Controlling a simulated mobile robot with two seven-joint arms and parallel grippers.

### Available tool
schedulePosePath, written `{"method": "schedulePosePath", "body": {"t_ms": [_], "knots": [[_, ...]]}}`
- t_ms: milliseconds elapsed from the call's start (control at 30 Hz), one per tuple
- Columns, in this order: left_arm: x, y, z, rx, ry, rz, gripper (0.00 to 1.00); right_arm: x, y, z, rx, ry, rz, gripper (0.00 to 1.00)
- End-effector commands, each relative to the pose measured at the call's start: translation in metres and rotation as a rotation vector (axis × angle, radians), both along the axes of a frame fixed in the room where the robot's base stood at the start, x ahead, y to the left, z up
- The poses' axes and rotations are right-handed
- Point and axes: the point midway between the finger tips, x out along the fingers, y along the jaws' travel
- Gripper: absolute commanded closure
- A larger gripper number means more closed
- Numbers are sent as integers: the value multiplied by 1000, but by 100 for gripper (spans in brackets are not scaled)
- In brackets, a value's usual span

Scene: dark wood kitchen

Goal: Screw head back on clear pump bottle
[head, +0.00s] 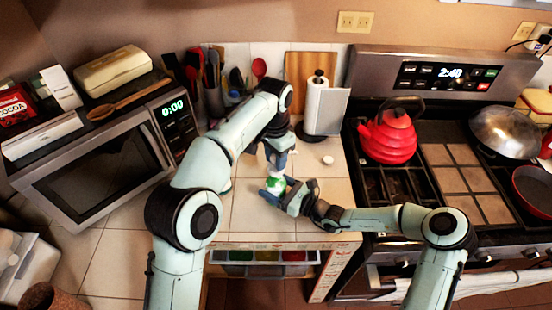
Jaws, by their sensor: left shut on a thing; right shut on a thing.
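The pump bottle (275,184) stands on the tiled counter in the middle of the head view; a green patch and a pale top show between my grippers. My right gripper (286,196) comes in low from the right and is shut on the bottle's body, hiding much of it. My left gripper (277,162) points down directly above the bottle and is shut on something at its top. That is likely the pump head, but the fingers hide it. I cannot tell whether head and neck are fully joined.
A small white round thing (328,160) lies on the counter right of the grippers. Behind stand a paper towel holder (316,105), a cutting board (298,68) and utensils (212,80). A microwave (100,165) is left; a stove with a red kettle (388,135) is right.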

Motion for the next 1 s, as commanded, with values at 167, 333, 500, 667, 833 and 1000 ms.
{"method": "schedulePosePath", "body": {"t_ms": [167, 333, 500, 667, 833, 1000], "knots": [[0, 1, -8, 0, -1, 1, 96, 0, 0, 0, -1, -1, 0, 79], [0, 0, -7, 0, -1, 1, 96, 0, 0, 0, -1, -1, 0, 79], [0, 0, -7, -1, -1, 1, 96, 0, 0, 0, -1, -1, 0, 79], [0, 0, -10, 0, 0, 0, 96, 0, 0, 0, -1, -1, 0, 79], [0, 1, -19, 1, 1, 1, 96, 0, 0, 0, -1, -1, 0, 79], [0, 0, -26, -1, -1, 1, 96, 0, 0, 0, -1, -1, 0, 79]]}}
